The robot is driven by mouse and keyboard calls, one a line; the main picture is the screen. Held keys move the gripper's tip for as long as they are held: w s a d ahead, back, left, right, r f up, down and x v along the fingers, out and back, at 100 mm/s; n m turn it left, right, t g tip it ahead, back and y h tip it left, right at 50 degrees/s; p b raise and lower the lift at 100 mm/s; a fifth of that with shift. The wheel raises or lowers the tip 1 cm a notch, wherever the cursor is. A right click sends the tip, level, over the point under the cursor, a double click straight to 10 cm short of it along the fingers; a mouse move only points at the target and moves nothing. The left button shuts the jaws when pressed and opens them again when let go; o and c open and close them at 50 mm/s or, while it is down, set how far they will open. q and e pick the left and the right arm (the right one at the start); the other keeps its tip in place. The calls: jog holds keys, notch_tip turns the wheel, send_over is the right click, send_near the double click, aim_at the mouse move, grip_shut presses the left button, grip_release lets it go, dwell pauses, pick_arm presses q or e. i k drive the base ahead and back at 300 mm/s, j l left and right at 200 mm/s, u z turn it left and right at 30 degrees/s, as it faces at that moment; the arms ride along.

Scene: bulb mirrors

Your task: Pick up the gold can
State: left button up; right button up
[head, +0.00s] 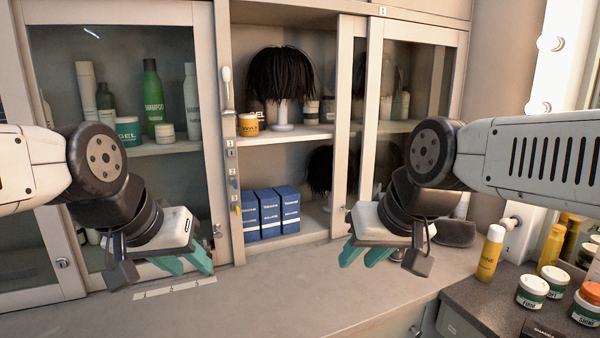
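A gold can (490,254) with a white top stands upright on the dark counter at the right. Its label is partly readable. A second yellow container (552,246) shows to its right, near the mirror; I cannot tell whether it is a reflection. My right gripper (366,256) is left of the can, apart from it, over the pale counter, with its teal fingers spread and empty. My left gripper (188,263) is further left, before the cabinet, also with its teal fingers spread and empty.
Green-labelled white jars (531,291) stand in front of the can on the dark counter (478,302). A dark rounded object (455,234) lies left of it. The cabinet holds blue boxes (271,214), a wig (281,78) and bottles. The pale counter (300,295) is mostly clear.

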aim_at(492, 246)
jog(key=z, duration=1.6)
jog(key=i+l, duration=0.15)
jog(key=l, duration=0.25)
jog(key=i+l, duration=0.1)
jog(key=l, duration=0.3)
jog(key=i+l, duration=0.15)
jog(key=l, duration=0.2)
jog(key=i+l, duration=0.15)
jog(key=l, duration=0.25)
jog(key=i+l, duration=0.15)
jog(key=l, duration=0.25)
jog(key=i, duration=0.15)
jog(key=l+z, duration=0.05)
